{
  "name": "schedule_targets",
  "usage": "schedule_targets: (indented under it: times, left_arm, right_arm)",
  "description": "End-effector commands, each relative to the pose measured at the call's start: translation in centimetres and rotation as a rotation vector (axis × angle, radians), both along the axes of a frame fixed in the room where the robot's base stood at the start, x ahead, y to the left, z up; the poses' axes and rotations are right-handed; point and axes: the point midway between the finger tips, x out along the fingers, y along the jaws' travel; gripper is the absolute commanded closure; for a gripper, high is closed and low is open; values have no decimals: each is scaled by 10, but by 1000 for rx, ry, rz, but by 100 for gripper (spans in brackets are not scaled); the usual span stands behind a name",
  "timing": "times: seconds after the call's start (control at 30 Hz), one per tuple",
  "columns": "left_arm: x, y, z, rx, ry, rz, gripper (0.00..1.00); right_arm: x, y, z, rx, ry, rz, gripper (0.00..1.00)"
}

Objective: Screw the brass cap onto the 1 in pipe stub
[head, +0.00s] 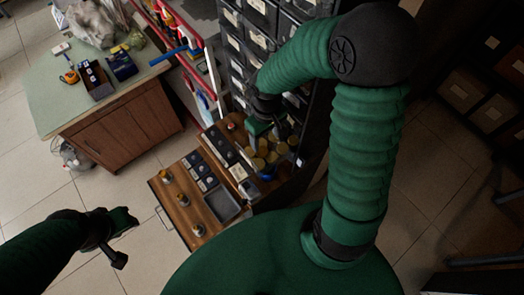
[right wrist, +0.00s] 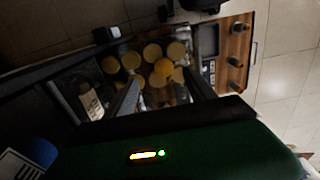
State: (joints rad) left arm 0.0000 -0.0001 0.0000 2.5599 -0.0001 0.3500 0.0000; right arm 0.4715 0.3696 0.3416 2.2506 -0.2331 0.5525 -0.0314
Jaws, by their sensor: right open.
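Several round gold-coloured caps (head: 272,157) stand close together at the back of the wooden shelf; which one is the brass cap I cannot tell. They also show in the right wrist view (right wrist: 152,52), where one brighter orange-yellow cap (right wrist: 164,67) lies between my fingers' lines. My right gripper (right wrist: 160,86) is open above the caps, with nothing seen in it. Three short stubs with brass-coloured tops stand on the pull-out wooden board, including a middle one (head: 183,200); their sizes cannot be read. My left gripper (head: 122,222) hangs over the floor, away from the board; its jaws are unclear.
The pull-out board (head: 176,215) also holds a grey tray (head: 222,204) and small dark compartments. A tall rack of dark drawers (head: 258,40) stands close behind my right arm. A green-topped workbench (head: 60,105) stands at the left. Tiled floor around my left arm is clear.

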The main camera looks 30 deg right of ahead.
Motion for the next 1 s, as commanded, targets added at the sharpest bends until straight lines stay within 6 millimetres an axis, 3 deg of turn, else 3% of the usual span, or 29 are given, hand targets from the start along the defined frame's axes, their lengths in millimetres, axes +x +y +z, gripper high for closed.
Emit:
schedule_targets:
  times: [0.13,0.53,0.8,1.0]
  left_arm:
    - [0,0,-4,0,0,0,64]
    - [0,0,-4,0,0,0,64]
    - [0,0,-6,0,0,0,64]
    - [0,0,-6,0,0,0,64]
  right_arm:
    - [1,0,-25,1,2,-1,36]
    - [1,0,-31,1,0,0,36]
    - [9,8,-72,1,5,1,36]
    - [9,7,-82,0,0,0,36]
